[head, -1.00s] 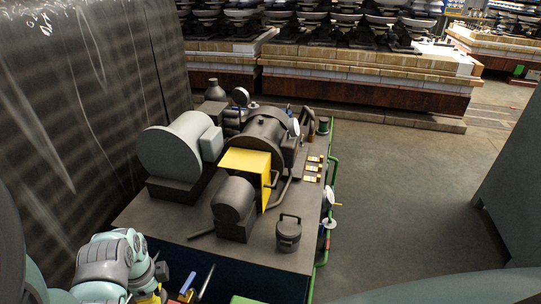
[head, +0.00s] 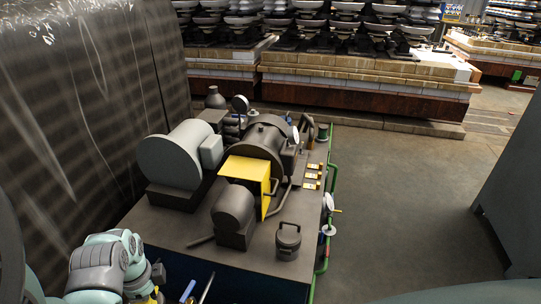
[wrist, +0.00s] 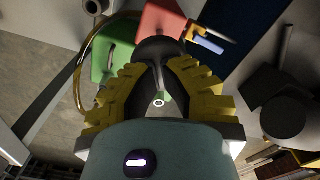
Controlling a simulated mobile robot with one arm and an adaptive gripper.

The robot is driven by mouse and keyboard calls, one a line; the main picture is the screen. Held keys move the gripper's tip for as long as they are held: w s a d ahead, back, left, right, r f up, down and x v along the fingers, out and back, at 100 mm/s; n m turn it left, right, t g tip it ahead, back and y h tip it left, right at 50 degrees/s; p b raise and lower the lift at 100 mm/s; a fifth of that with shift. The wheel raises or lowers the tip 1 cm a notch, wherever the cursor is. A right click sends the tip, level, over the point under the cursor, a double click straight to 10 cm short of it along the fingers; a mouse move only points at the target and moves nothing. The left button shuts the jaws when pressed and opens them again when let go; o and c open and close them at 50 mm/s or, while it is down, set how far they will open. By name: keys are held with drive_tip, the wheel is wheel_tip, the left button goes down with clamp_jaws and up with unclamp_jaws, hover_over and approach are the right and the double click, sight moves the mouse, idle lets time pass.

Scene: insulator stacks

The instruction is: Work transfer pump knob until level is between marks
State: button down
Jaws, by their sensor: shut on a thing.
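My gripper (wrist: 162,72) has yellow ribbed fingers, which fill the middle of the wrist view. They are shut on a dark rounded knob (wrist: 160,46) in front of a red block (wrist: 161,17). Whether it is the transfer pump knob is not clear, as the fingers and dark shadow hide much of it. In the head view only a sliver of yellow shows by my arm at the bottom left edge, and the knob is out of sight there. No level or marks can be read in either view.
A green block (wrist: 108,60) and a curved brass-coloured tube are left of the fingers, and a blue-gripped lever (wrist: 209,45) is right. The machine skid (head: 270,262) carries a grey motor (head: 177,160), a yellow guard (head: 246,171) and a lidded pot (head: 288,241). Open floor lies right.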

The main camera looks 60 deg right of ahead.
drive_tip(key=shift+r+p, duration=1.4)
drive_tip(key=shift+r, duration=1.75)
